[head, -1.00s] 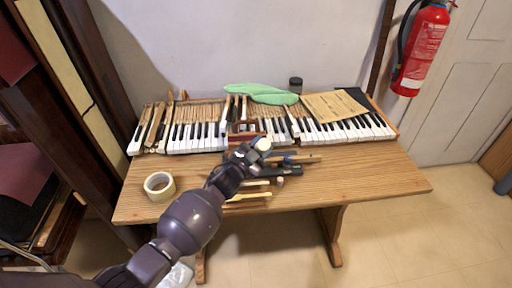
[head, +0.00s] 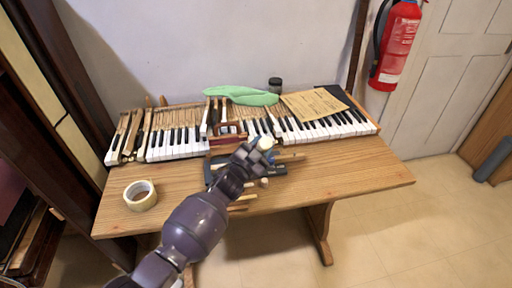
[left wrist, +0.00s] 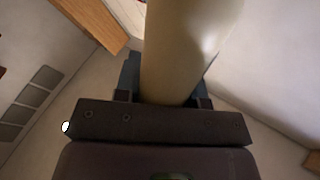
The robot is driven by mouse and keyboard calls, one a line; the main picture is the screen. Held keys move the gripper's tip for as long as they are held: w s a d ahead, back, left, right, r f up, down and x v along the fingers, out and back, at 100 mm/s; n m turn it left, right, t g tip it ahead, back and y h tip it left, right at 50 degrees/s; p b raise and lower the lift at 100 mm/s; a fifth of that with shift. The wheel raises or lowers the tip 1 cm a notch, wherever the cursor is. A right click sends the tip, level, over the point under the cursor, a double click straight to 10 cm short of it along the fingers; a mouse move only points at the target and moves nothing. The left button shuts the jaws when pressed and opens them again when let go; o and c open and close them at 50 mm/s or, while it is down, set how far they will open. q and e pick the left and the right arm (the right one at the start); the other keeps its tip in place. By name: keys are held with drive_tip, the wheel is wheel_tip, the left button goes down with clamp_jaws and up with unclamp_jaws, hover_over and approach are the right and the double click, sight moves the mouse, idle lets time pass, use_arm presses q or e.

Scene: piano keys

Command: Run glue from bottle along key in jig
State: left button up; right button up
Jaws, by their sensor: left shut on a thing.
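My left gripper (head: 258,153) is over the middle of the table, in front of the piano keys. It is shut on a pale beige cylinder, which looks like the glue bottle (left wrist: 185,50); it fills the upper middle of the left wrist view. In the head view only the bottle's pale round end (head: 266,143) shows above the gripper. A dark frame, probably the jig (head: 278,169), lies on the table beneath and beside the gripper. My arm and gripper hide much of it, so I cannot tell how a key lies in it. My right gripper is not in view.
The keyboard (head: 180,150) runs along the back of the wooden table (head: 350,170). A tape roll (head: 140,195) lies at the left. A green cloth (head: 240,95), a dark jar (head: 274,84) and a paper sheet (head: 314,104) are behind. The table's right front is clear.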

use_arm(q)
drive_tip(key=shift+w+d+b, duration=0.15)
drive_tip(key=shift+d+b, duration=0.05)
drive_tip(key=shift+d, duration=0.35)
drive_tip(key=shift+w+d+b, duration=0.15)
drive_tip(key=shift+d+b, duration=0.05)
drive_tip(key=shift+d, duration=0.3)
drive_tip(key=shift+s+a+r+p, duration=0.15)
drive_tip(key=shift+a+p, duration=0.2)
drive_tip(key=shift+a, duration=0.1)
drive_tip(key=shift+s+a+r+p, duration=0.1)
drive_tip(key=shift+a+p, duration=0.2)
drive_tip(key=shift+a, duration=0.15)
drive_tip(key=shift+s+a, duration=0.1)
drive_tip(key=shift+a, duration=0.2)
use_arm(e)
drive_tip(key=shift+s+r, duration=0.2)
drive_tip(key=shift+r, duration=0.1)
